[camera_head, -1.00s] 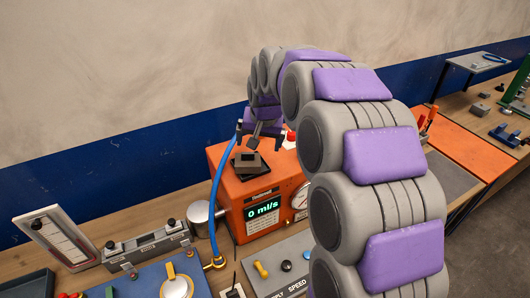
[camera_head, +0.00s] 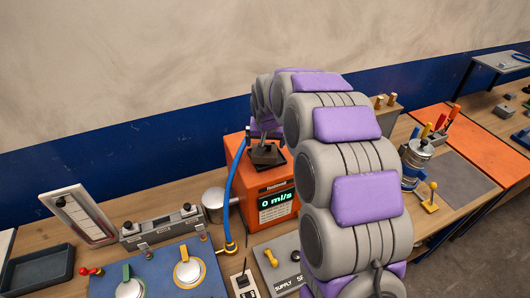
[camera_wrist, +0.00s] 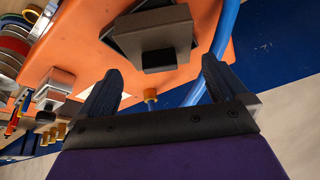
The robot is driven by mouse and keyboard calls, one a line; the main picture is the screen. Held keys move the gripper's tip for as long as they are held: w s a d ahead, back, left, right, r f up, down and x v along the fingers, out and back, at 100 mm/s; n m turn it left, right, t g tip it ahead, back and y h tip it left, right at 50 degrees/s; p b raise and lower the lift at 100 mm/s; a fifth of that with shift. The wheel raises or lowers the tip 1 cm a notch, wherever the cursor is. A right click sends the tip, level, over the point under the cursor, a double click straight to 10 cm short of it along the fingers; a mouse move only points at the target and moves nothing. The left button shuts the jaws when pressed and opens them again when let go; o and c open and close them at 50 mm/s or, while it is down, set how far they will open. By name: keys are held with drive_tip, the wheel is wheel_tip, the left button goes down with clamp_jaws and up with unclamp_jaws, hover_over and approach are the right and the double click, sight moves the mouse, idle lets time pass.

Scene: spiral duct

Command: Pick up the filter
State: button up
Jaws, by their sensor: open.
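A dark square block with a smaller raised block on it, which looks like the filter (camera_head: 268,157), sits on top of the orange box (camera_head: 252,182). In the wrist view this filter (camera_wrist: 155,32) lies on the orange top, just beyond my fingertips and roughly centred between them. My gripper (camera_wrist: 160,75) is open, with nothing between its two dark fingers. In the head view my gripper (camera_head: 263,133) is small and dark, directly over the filter; its fingers are hard to make out, and any gap to the filter is unclear.
A blue hose (camera_head: 234,185) runs down beside the orange box, and also shows in the wrist view (camera_wrist: 222,40). The box's display (camera_head: 276,199) reads 0 ml/s. A metal cylinder (camera_head: 216,205) stands left of the box. A blue panel with discs (camera_head: 160,272) lies in front.

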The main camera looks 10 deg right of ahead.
sight(267, 151)
drive_tip(key=shift+w+a+f, duration=0.1)
drive_tip(key=shift+a+f, duration=0.15)
drive_tip(key=shift+f, duration=0.05)
drive_tip(key=shift+w+f, duration=0.1)
drive_tip(key=shift+f, duration=0.2)
drive_tip(key=f, duration=0.1)
drive_tip(key=f+p, duration=0.1)
drive_tip(key=shift+w+d+f, duration=0.15)
drive_tip(key=shift+d+f, duration=0.15)
drive_tip(key=shift+f, duration=0.05)
drive_tip(key=shift+s+d+f, duration=0.1)
drive_tip(key=shift+s+f, duration=0.1)
drive_tip(key=shift+f, duration=0.1)
drive_tip(key=shift+w+d+f, duration=0.15)
drive_tip(key=shift+w+f, duration=0.1)
drive_tip(key=shift+f, duration=0.15)
drive_tip(key=shift+w+f, duration=0.1)
drive_tip(key=shift+w, duration=0.2)
drive_tip(key=shift+w+a, duration=0.25)
drive_tip(key=shift+a, duration=0.2)
drive_tip(key=c, duration=0.5)
drive_tip(key=shift+w+d+r, duration=0.15)
drive_tip(key=shift+d+r, duration=0.05)
drive_tip(key=shift+d, duration=0.15)
drive_tip(key=c, duration=0.6)
drive_tip(key=shift+o, duration=0.2)
drive_tip(key=shift+r, duration=0.1)
